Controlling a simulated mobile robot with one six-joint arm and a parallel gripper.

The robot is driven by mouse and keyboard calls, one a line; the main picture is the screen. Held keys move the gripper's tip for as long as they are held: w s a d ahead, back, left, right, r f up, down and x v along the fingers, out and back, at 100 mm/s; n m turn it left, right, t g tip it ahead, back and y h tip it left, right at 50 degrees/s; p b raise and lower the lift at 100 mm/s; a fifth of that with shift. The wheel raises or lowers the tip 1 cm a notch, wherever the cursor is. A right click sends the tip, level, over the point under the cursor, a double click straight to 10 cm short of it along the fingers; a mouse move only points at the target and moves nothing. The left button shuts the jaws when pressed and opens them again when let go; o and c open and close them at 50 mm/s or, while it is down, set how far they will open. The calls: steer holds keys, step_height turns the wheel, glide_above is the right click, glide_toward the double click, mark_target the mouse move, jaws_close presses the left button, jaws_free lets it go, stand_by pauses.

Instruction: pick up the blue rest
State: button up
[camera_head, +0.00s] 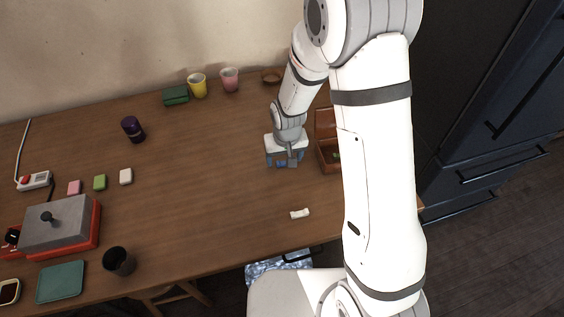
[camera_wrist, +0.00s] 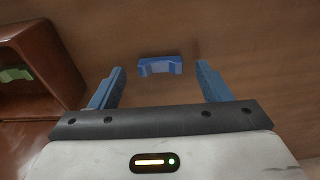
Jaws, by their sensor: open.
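The blue rest (camera_wrist: 160,65) is a small block with a notched, bridge-like shape on the brown wooden table. In the wrist view it lies at the height of my fingertips, centred in the gap, with room on both sides. My gripper (camera_wrist: 159,76) is open, with its two blue fingers apart and nothing held. In the head view my gripper (camera_head: 284,160) points down over the table, left of the wooden box. Blue bits show there between the fingers, but I cannot clearly tell the rest from the fingers. How far the fingertips are above the table is unclear.
An open reddish-brown box (camera_wrist: 32,65) with something green inside stands close on the left in the wrist view. In the head view a small white piece (camera_head: 300,213) lies nearer the front edge. Cups (camera_head: 197,86) stand at the back. The table's middle is clear.

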steer(key=shift+f, duration=0.4)
steer(key=c, duration=1.1)
